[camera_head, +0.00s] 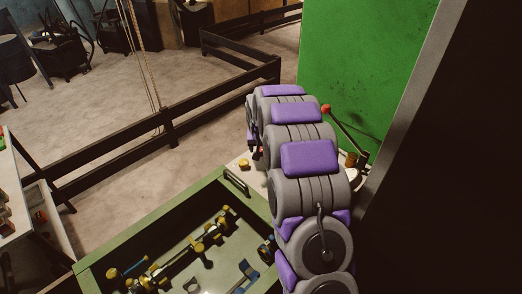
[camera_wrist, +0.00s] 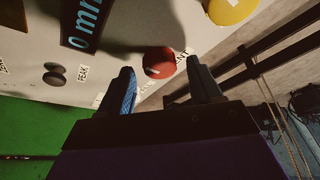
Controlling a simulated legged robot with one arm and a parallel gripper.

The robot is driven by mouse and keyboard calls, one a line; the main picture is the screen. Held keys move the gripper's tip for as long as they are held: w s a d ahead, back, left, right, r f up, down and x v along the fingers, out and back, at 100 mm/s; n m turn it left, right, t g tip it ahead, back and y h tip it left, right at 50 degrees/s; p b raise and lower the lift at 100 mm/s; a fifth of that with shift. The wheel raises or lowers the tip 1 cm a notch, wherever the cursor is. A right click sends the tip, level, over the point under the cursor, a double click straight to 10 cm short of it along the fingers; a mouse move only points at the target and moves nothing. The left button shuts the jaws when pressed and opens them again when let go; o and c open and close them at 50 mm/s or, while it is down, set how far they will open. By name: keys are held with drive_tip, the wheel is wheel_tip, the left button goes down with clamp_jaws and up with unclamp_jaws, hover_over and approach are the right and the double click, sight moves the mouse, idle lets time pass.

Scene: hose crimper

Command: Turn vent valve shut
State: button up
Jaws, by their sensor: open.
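In the wrist view, a round red knob (camera_wrist: 158,62) with a pale mark sits on the light control panel (camera_wrist: 130,25). My gripper (camera_wrist: 164,88) is open, one finger on each side of the knob in the picture. The fingertips look close to the panel. I cannot tell whether they touch the knob. In the head view, my arm hides most of the panel and my gripper (camera_head: 252,138) shows only in part at the arm's left edge.
In the wrist view, a yellow button (camera_wrist: 230,8), a black knob (camera_wrist: 55,76) and a dark display (camera_wrist: 84,22) are nearby on the panel. In the head view, a red-tipped lever (camera_head: 340,127) stands right of my arm, and a green tray (camera_head: 105,262) with fittings lies below.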

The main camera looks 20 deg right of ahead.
drive_tip(key=shift+w+f, duration=0.2)
drive_tip(key=shift+f, duration=0.3)
drive_tip(key=c, duration=1)
